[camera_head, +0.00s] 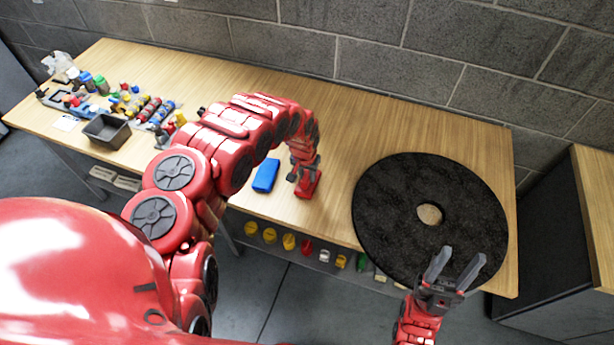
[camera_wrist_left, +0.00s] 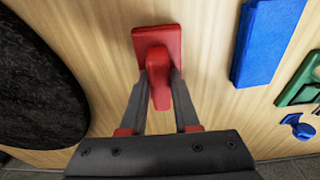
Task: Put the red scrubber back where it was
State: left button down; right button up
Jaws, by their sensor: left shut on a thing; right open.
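The red scrubber (camera_head: 308,184) is at the front middle of the wooden table, just right of a blue block. My left gripper (camera_head: 304,168) is shut on it from above. In the left wrist view the red scrubber (camera_wrist_left: 157,42) has a flat rectangular base and a raised handle, and the handle is between the two fingers of my left gripper (camera_wrist_left: 158,85). I cannot tell whether its base touches the tabletop. My right gripper (camera_head: 459,260) is open and empty, over the front edge of the black buffer pad (camera_head: 385,195).
The blue block (camera_head: 265,176) lies close to the scrubber and also shows in the left wrist view (camera_wrist_left: 264,42). A grey bin (camera_head: 107,131) and several bottles stand at the table's left end. A lower shelf holds several small coloured items. The table (camera_head: 330,125) behind the scrubber is clear.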

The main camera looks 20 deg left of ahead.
pick_arm(q)
jog(key=shift+f, duration=0.55)
jog(key=shift+f, duration=0.15)
jog(key=c, duration=0.7)
grip_release()
jog(key=shift+o, duration=0.2)
